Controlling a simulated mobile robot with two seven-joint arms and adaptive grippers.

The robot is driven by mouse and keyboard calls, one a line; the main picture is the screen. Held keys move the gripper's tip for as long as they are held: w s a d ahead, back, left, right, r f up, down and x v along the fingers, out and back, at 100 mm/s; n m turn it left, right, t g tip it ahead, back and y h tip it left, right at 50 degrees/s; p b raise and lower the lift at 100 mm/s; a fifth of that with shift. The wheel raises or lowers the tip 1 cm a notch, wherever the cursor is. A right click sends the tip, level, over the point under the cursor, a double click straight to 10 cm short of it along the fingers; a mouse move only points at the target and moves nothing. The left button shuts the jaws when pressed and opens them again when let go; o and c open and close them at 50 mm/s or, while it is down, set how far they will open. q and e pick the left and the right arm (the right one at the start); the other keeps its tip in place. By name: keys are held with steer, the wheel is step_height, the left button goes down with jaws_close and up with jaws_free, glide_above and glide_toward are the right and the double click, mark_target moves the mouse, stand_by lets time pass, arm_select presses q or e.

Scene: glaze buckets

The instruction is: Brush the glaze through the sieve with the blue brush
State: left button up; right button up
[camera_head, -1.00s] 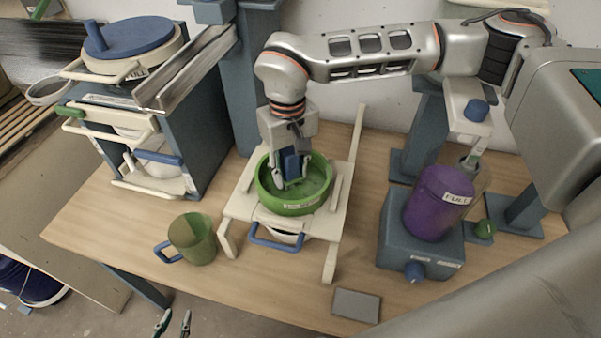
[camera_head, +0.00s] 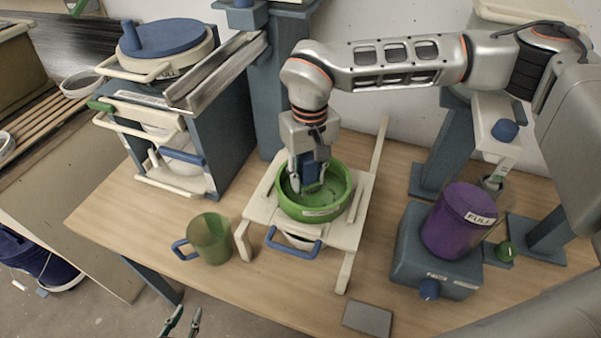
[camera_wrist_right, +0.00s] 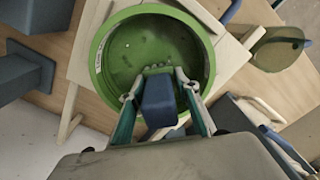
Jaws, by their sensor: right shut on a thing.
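The green sieve (camera_head: 340,203) sits on a cream stand (camera_head: 258,208) over a white container with a blue handle (camera_head: 292,243). Green glaze (camera_wrist_right: 135,45) covers its inside, with a small pale speck on it. My right gripper (camera_head: 309,186) reaches down into the sieve, shut on the blue brush (camera_wrist_right: 158,100). The brush's bristles (camera_wrist_right: 158,71) point at the glaze near the sieve's middle; I cannot tell whether they touch the mesh. My left gripper (camera_head: 183,322) shows only its two fingertips at the bottom edge, apart and empty.
A green jug (camera_head: 211,240) stands left of the stand. A purple bucket marked FULL (camera_head: 459,222) sits on a blue-grey base at right. A grey slab (camera_head: 368,318) lies in front. A rack with a blue-lidded bucket (camera_head: 165,40) stands at back left.

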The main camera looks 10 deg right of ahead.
mark_target(327, 200)
steer(key=shift+s+d+f, duration=0.1)
steer(key=shift+s+d, duration=0.65)
steer(key=shift+d, duration=0.35)
steer(key=shift+s+d, duration=0.75)
steer(key=shift+d, duration=0.3)
steer(key=shift+a, duration=0.1)
steer(key=shift+w+a, duration=0.45)
steer(key=shift+a, duration=0.65)
steer(key=shift+w+a, duration=0.45)
steer(key=shift+a, duration=0.65)
steer(key=shift+w+a, duration=0.45)
steer(key=shift+a, duration=0.65)
steer(key=shift+s+d, duration=0.65)
steer(key=shift+d, duration=0.35)
steer(key=shift+s+d, duration=0.7)
steer(key=shift+d, duration=0.25)
steer(key=shift+s+d, duration=0.65)
steer(key=shift+d, duration=0.35)
steer(key=shift+w+a, duration=1.2)
steer(key=shift+a, duration=0.2)
steer(key=shift+w+a, duration=1.15)
steer(key=shift+a, duration=0.2)
steer(key=shift+d, duration=0.1)
